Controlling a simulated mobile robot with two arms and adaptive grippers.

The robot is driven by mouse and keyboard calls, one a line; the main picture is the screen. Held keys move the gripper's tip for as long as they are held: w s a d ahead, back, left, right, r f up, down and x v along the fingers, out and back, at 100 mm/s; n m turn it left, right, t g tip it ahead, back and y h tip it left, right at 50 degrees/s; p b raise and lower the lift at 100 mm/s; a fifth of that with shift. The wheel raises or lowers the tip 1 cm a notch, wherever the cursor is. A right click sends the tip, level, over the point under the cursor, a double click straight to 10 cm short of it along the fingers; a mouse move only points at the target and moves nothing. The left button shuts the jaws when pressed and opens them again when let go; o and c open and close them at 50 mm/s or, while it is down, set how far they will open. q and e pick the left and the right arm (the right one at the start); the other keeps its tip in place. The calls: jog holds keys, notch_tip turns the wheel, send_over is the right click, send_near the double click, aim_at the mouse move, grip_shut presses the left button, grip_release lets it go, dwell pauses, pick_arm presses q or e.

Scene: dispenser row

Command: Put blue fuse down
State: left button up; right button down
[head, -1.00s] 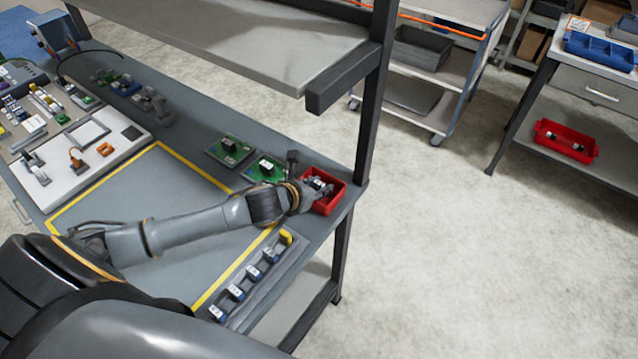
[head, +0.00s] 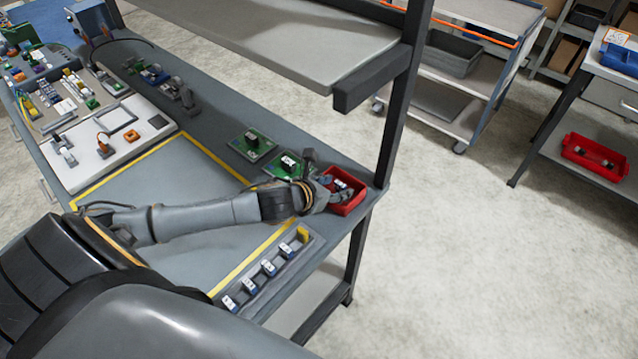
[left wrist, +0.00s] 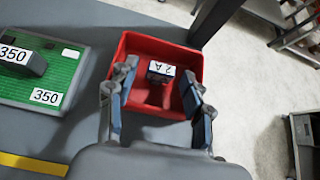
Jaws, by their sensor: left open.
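My left gripper (head: 338,184) is open at the red bin (head: 357,202) on the bench's right end. In the left wrist view, its two fingers (left wrist: 159,74) reach over the red bin (left wrist: 140,43), one on each side of a fuse. The fuse (left wrist: 161,70) has a white label reading "2 A" and a dark body whose colour is hard to tell. It is inside the bin, with a gap to each finger. In the head view the gripper mostly hides it. My right gripper is not in view.
Green boards (head: 251,144) lie left of the bin; one shows a "350" label (left wrist: 46,96). A grey rack (head: 250,298) of blue fuses with white labels runs along the front edge. A shelf post (head: 402,100) stands close behind the bin.

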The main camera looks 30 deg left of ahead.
pick_arm(q)
jog(key=b+v, duration=0.1)
jog(key=v, duration=0.8)
jog(key=shift+s+r, duration=0.25)
jog(key=shift+s, duration=0.05)
jog(key=shift+f, duration=0.1)
